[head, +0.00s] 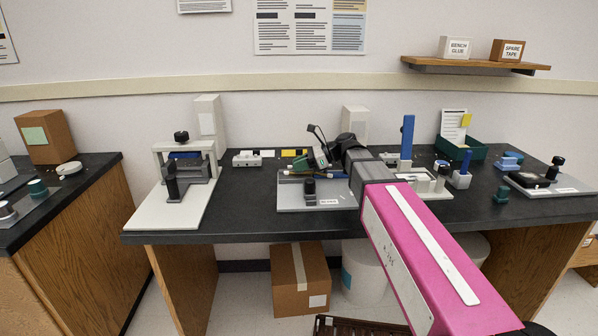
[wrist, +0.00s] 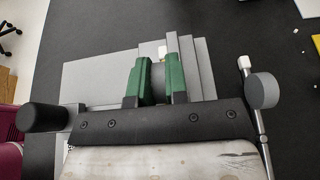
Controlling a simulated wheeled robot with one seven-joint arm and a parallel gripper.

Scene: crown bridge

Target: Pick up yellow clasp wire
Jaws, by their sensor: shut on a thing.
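My gripper (head: 318,158) is over the grey base plate (head: 287,196) at the middle of the bench. In the wrist view its two green fingers (wrist: 158,80) are close together, with a grey piece (wrist: 157,78) between them. A small pale tip (wrist: 162,52) shows just past the fingers. I cannot tell whether this is the yellow clasp wire. A small yellowish bit (head: 338,174) shows beside the gripper in the head view, too small to make out. A stepped grey block (wrist: 200,75) stands close by the right finger.
A grey press on a white board (head: 165,213) stands to the left. A blue upright block (head: 407,138), a dark green bin (head: 470,149) and a black-knobbed stand (head: 553,170) are to the right. Dark bench top is clear between the plate and the white board.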

